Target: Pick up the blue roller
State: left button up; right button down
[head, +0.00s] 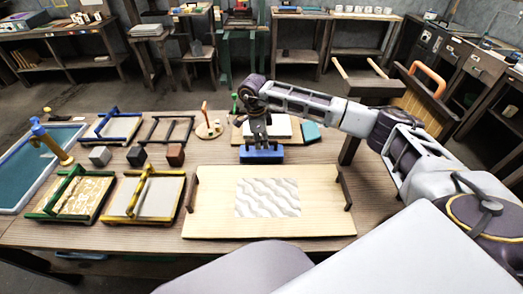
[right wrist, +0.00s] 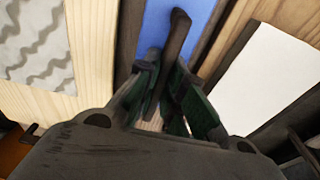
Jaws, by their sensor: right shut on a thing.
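The blue roller (head: 262,155) is a blue, block-like piece with a dark upright handle. It is at the far edge of the wooden board (head: 220,225), in the middle of the table. My right gripper (head: 258,137) is directly above it, pointing down, its fingers closed around the handle. In the right wrist view the dark handle stands between the green-padded fingers (right wrist: 168,85), with the blue body (right wrist: 207,22) beyond them. I cannot tell whether the roller touches the table. My left gripper is not in view.
A marbled sheet (head: 267,198) lies on the wooden board. Frames in green (head: 75,196), yellow (head: 143,198), blue and black stand at left, with small cubes (head: 137,155) between them. A water-filled basin (head: 35,165) is at far left. A white-topped board (head: 285,127) lies behind the roller.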

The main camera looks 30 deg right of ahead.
jog(key=shift+r, duration=0.1)
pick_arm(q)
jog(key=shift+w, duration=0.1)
pick_arm(e)
jog(key=shift+r, duration=4.95)
jog(key=shift+f, duration=0.1)
